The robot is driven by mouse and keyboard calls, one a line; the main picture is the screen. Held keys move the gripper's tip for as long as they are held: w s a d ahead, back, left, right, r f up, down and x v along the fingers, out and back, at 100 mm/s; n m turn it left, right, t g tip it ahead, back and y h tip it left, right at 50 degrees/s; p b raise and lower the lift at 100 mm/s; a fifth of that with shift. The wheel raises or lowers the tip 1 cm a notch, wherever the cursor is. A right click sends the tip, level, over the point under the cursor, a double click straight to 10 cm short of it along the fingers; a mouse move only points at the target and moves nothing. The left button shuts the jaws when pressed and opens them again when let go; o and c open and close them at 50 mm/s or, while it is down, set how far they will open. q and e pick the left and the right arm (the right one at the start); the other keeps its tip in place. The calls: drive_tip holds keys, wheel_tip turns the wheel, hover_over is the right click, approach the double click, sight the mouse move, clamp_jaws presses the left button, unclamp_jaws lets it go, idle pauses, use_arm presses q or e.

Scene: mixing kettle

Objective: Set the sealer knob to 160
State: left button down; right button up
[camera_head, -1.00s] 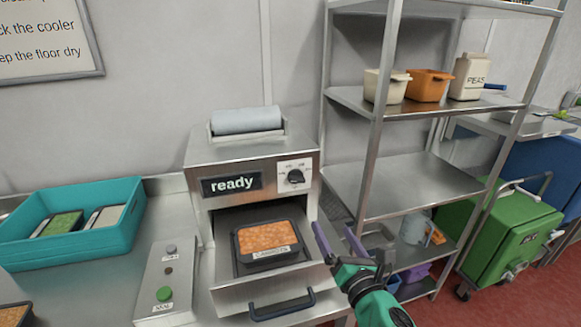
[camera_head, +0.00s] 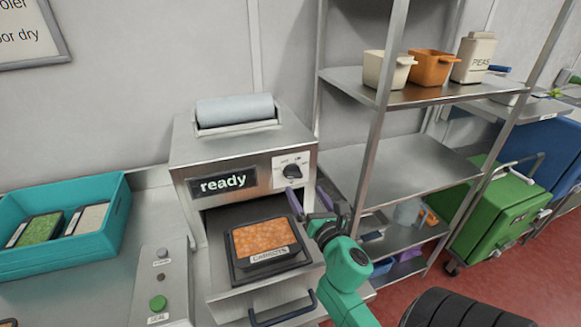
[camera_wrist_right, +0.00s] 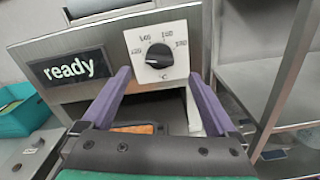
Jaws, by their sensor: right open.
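The sealer (camera_head: 245,150) is a steel box with a "ready" display (camera_head: 222,183). Its black knob (camera_head: 292,171) sits on a white dial plate at the front right. The knob also shows in the right wrist view (camera_wrist_right: 159,56), under printed numbers that seem to run from 120 to 180; I cannot tell surely where it points. My right gripper (camera_head: 308,197) is open, its purple fingers just below the dial and apart from the knob. In the right wrist view the open fingers (camera_wrist_right: 158,76) stand on either side below the knob. My left gripper is not in view.
The sealer's drawer (camera_head: 225,308) is pulled out, holding a tray of orange food (camera_head: 262,237). A button box (camera_head: 160,280) and teal crate (camera_head: 108,232) stand left. A steel shelf rack (camera_head: 400,160) is close on the right, with a green bin (camera_head: 495,215) beyond.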

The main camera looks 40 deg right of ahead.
sight(296, 175)
drive_tip(key=x, duration=0.6)
drive_tip(key=shift+w, duration=0.15)
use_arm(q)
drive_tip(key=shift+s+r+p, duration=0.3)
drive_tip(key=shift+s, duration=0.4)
use_arm(e)
drive_tip(key=shift+d, duration=0.1)
drive_tip(key=shift+w+r, duration=0.15)
